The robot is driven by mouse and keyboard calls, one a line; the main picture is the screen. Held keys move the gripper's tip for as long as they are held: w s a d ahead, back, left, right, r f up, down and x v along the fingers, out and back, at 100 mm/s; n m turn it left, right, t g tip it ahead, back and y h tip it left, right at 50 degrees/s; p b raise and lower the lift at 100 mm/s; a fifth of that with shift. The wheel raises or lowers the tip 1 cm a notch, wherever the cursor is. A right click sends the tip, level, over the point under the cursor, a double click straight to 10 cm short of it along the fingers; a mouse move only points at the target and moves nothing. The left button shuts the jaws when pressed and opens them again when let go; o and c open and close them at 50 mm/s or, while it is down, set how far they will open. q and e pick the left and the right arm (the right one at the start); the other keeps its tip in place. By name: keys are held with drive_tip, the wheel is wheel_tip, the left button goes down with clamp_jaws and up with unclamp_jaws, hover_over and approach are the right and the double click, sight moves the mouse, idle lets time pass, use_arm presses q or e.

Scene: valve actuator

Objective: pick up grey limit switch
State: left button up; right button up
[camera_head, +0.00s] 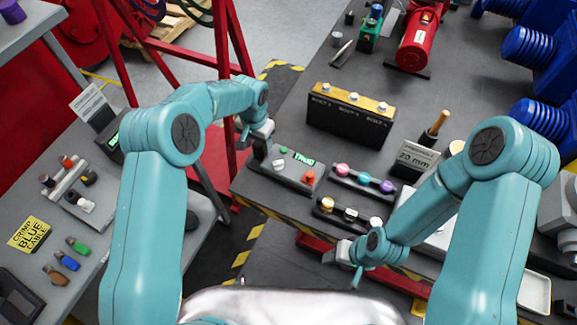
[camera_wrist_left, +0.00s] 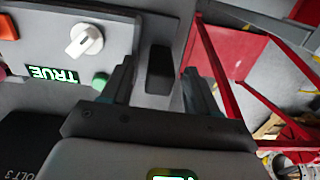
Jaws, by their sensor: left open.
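The grey limit switch appears to be the small dark grey block (camera_wrist_left: 160,70) in the left wrist view. It stands upright in the picture beside the grey switch panel, between the two fingers. My left gripper (camera_wrist_left: 158,84) is open, with one finger on each side of the block. I see a gap on both sides, and cannot tell its depth. In the head view my left gripper (camera_head: 258,145) is at the table's left edge and hides most of the block. My right gripper (camera_head: 337,255) is low near the front table edge; its jaws are unclear.
A grey panel (camera_wrist_left: 55,32) with a white knob, a green TRUE display and coloured buttons is close beside the left gripper. The black bolt box (camera_head: 350,122) stands behind. A red frame (camera_head: 222,60) is beyond the table edge.

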use_arm(q)
drive_tip(key=shift+s, duration=0.1)
drive_tip(key=shift+c, duration=1.2)
clamp_jaws()
drive_tip(key=shift+r, duration=0.1)
